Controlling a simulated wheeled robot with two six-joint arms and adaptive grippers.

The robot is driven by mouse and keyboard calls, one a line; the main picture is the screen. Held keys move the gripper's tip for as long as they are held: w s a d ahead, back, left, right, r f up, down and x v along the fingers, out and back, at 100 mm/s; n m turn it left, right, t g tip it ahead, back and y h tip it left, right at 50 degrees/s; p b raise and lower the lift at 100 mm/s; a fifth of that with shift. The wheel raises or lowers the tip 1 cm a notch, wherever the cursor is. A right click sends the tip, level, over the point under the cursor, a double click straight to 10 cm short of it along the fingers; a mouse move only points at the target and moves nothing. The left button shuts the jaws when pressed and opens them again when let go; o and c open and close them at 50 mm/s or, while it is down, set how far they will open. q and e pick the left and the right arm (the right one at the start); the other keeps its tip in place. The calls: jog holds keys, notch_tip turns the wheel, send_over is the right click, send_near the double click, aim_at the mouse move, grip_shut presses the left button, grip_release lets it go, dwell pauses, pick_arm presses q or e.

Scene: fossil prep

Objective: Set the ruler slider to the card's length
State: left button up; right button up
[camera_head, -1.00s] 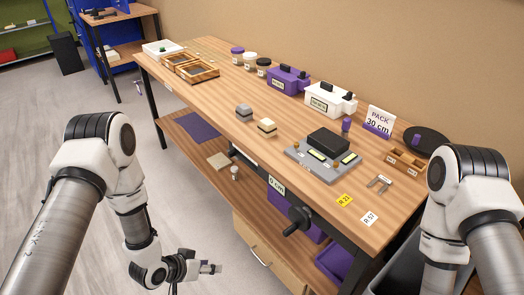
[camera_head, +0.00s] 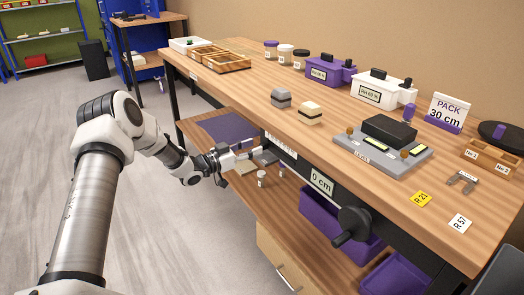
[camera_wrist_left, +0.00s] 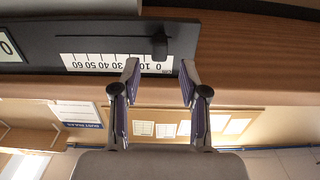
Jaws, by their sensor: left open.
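The ruler (camera_head: 281,146) is a dark rail with a white scale on the table's front edge. In the wrist view its scale (camera_wrist_left: 105,63) appears upside down, with numbers up to 60. The black slider (camera_wrist_left: 159,46) sits near the 0 end. A display (camera_head: 321,181) beside the ruler reads 0 cm. The card (camera_head: 450,112) stands on the tabletop and reads PACK 30 cm. My left gripper (camera_head: 254,151) is open and empty in front of the ruler. In the wrist view its fingertips (camera_wrist_left: 160,68) are spread either side of the slider's line. My right gripper is out of view.
A black hand crank (camera_head: 353,225) sticks out from the table front, right of the display. A lower shelf (camera_head: 222,158) lies below the left gripper. Open floor (camera_head: 205,235) lies at the left.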

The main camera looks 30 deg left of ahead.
aim_at(261, 144)
pick_arm(q)
jog(key=x, duration=0.3)
jog(key=shift+w+d+b, duration=0.15)
jog(key=shift+w+b, duration=0.1)
jog(key=shift+b, duration=0.05)
grip_shut()
jog(key=shift+d, duration=0.15)
jog(key=d, duration=0.1)
jog(key=s+d+p, duration=0.1)
jog(key=d, duration=0.1)
jog(key=s+d+p, duration=0.1)
jog(key=d, duration=0.1)
jog(key=shift+s, duration=0.1)
jog(key=shift+s+d, duration=0.1)
jog(key=shift+d, duration=0.05)
grip_release()
